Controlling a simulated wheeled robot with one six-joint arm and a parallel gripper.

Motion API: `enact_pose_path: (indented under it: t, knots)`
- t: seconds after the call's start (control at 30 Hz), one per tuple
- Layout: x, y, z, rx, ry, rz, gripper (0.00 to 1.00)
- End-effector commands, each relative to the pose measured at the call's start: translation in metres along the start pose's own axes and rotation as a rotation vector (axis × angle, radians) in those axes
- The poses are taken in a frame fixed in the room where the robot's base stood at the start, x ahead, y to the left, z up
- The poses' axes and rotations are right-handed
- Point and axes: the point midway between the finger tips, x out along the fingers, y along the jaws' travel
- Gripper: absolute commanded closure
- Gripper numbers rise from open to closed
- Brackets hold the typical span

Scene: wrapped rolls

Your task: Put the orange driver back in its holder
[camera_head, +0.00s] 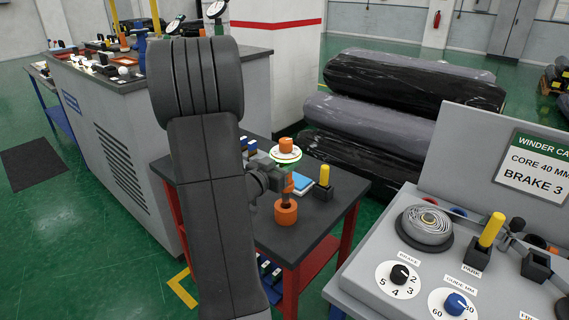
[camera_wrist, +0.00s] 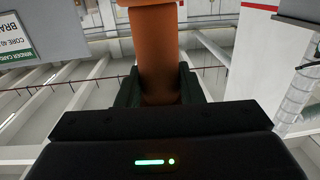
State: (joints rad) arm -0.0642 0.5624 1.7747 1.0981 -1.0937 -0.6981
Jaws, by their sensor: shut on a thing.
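My gripper (camera_head: 277,184) is over the dark-topped red table. It is shut on the orange driver (camera_head: 289,188), whose orange shaft or handle fills the space between the fingers in the wrist view (camera_wrist: 158,50). Directly below it on the table is a short orange cylinder (camera_head: 286,214) with a dark hole in its top. I cannot tell whether the driver touches this cylinder. No holder is clearly marked as the driver's. My arm hides part of the table.
A yellow handle (camera_head: 325,175) stands at the table's back right beside a blue-and-white item (camera_head: 304,183). An orange piece (camera_head: 286,146) sits on a green-rimmed white disc. The grey console (camera_head: 350,284) is at right, with knobs and a yellow handle (camera_head: 491,230). Wrapped rolls (camera_head: 385,125) lie behind.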

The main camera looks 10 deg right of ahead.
Motion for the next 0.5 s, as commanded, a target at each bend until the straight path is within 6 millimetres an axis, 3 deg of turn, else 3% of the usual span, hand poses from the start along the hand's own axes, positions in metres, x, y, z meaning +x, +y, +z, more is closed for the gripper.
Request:
enact_pose_path:
  t: [0.5]
  knots:
    - [0.001,0.0,0.012,0.001,0.003,0.0,0.86]
